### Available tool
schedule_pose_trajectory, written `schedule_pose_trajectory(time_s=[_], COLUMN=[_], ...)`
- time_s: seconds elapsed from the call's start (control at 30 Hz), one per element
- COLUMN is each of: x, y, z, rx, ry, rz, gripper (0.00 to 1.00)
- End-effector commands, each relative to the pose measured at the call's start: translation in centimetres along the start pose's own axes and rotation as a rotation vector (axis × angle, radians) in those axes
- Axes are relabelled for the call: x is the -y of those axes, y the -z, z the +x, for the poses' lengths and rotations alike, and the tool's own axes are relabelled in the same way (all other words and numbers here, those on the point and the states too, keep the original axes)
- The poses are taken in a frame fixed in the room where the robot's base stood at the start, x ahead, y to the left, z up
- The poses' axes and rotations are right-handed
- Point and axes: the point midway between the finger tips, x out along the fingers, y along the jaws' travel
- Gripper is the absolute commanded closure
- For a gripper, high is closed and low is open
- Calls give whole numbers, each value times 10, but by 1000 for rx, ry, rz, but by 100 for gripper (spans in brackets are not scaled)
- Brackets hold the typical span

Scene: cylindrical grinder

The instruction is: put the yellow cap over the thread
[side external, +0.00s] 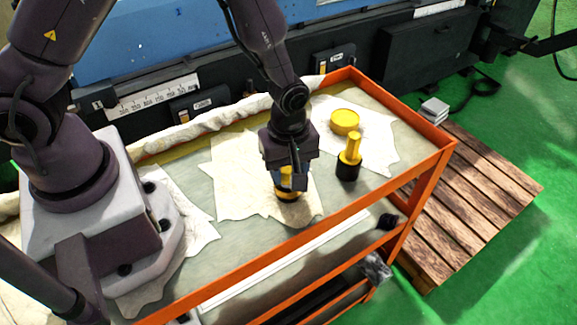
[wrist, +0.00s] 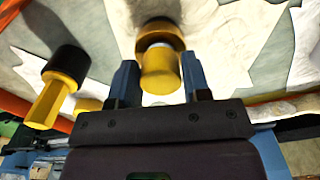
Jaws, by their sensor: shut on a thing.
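My gripper (wrist: 158,85) points down over the cart and is shut on a yellow cylindrical piece (wrist: 160,75). In the wrist view a pale metallic band shows just beyond that piece, in line with it. Past the band is a wider yellow-brown round piece (wrist: 160,32), which also shows under my fingers in the side view (side external: 287,194). I cannot tell which of these is the cap, or whether the thread is covered. A separate round yellow piece (side external: 345,122) lies flat on a cloth at the back right.
A black cylinder with a yellow grip (side external: 348,162) stands upright right of my gripper; it also shows at left in the wrist view (wrist: 65,68). The orange cart rim (side external: 405,117) borders the top. Pale cloths (side external: 235,165) lie on it. The blue machine stands behind.

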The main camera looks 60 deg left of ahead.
Motion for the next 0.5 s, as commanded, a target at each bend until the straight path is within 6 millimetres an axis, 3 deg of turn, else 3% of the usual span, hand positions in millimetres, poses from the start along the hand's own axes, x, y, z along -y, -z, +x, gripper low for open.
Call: schedule_pose_trajectory(time_s=[0.03,0.07,0.17,0.5], x=[0,0,0,0], y=[0,0,0,0], z=[0,0,0,-4], rx=[0,0,0,0], ry=[0,0,0,-2], rz=[0,0,0,1], gripper=[79,49,27,27])
